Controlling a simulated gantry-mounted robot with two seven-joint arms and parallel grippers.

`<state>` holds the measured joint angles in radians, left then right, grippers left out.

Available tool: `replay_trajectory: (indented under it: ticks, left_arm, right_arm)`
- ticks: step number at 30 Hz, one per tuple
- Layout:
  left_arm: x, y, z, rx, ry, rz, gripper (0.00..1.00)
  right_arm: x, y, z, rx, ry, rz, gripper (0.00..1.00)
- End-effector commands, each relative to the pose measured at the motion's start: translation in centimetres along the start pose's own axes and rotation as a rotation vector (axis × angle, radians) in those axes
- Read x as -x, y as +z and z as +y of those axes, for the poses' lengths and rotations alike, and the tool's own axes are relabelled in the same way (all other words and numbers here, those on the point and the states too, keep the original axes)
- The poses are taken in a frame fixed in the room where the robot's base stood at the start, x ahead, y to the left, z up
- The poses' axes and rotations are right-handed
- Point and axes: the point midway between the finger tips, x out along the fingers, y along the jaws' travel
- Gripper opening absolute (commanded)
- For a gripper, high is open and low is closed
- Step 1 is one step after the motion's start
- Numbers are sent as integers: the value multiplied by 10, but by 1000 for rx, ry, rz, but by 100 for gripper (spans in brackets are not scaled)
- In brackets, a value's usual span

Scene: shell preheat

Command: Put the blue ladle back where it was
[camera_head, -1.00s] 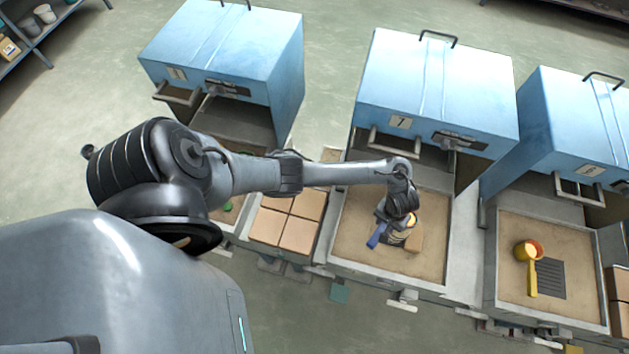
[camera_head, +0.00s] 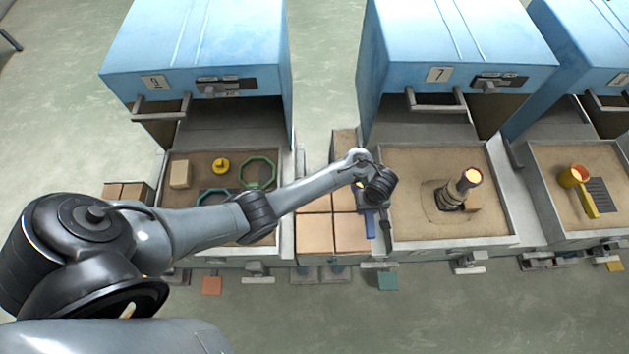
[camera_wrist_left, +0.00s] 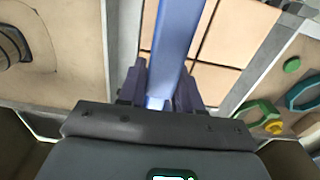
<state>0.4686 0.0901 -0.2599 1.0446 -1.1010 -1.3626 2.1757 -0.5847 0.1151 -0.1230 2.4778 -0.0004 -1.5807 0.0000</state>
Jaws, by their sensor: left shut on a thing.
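My left gripper (camera_head: 372,202) is shut on the blue ladle's handle (camera_head: 370,224), over the strip between the brown blocks and the sand tray of furnace 7. In the left wrist view the blue handle (camera_wrist_left: 178,35) runs up from between the fingers (camera_wrist_left: 160,95). My right gripper is not in view.
Brown blocks (camera_head: 314,233) lie left of the middle tray. The left tray holds a yellow piece (camera_head: 221,166), a green ring (camera_head: 258,172) and a tan block (camera_head: 181,174).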

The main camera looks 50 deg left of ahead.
Motion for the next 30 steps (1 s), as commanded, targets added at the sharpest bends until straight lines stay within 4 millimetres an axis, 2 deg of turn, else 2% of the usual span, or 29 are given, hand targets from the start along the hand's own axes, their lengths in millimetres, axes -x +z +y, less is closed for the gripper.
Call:
replay_trajectory:
  ticks: [1,5,8,21,25,30]
  left_arm:
    - [-4,2,5,-2,5,1,0]
    - [-9,1,3,-4,2,3,0]
    - [-17,-3,-9,-4,-2,5,0]
    - [-66,-19,-88,-4,-1,4,0]
    - [-74,-22,-101,-4,0,4,0]
    - [-77,-22,-106,-5,3,2,0]
  right_arm:
    - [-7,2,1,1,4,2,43]
    - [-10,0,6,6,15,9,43]
    - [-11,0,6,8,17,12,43]
    - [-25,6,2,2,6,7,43]
    - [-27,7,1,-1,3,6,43]
    - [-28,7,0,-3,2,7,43]
